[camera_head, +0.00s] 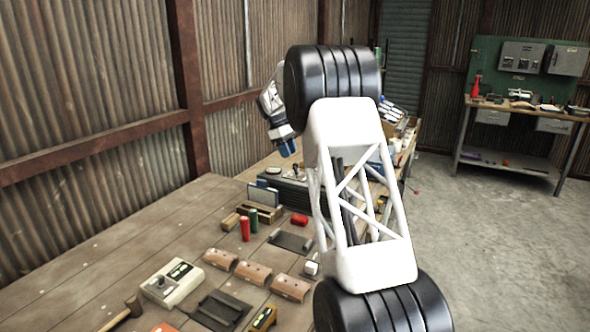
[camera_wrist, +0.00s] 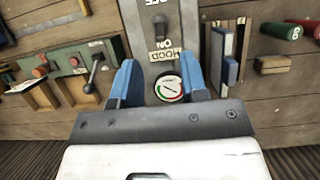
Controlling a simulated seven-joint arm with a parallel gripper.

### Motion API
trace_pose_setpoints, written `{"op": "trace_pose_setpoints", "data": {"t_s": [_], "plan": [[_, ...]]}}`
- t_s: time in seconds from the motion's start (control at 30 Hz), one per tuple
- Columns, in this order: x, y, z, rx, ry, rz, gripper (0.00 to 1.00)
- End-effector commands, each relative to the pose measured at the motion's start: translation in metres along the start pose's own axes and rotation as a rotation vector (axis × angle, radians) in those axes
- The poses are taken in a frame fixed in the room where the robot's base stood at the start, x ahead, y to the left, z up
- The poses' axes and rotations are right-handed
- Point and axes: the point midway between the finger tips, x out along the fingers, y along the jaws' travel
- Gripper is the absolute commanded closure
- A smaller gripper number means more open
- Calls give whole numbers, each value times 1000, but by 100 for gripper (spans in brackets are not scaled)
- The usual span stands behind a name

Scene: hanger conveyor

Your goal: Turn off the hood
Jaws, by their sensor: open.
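Part of another label shows at the top edge, cut off. In the head view my gripper (camera_head: 287,148) hangs over the workbench.
A green-grey control box (camera_wrist: 75,62) with red buttons and a lever stands left of the panel. Blue books in a wooden holder (camera_wrist: 240,30) stand to its right. The bench (camera_head: 60,265) has bare wood at left.

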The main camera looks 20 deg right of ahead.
Motion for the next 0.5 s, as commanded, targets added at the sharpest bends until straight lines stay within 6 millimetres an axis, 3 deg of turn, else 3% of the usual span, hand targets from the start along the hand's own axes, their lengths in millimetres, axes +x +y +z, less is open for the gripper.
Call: {"op": "trace_pose_setpoints", "data": {"t_s": [0.5], "plan": [[53,0,0,0,-1,-1,60]]}}
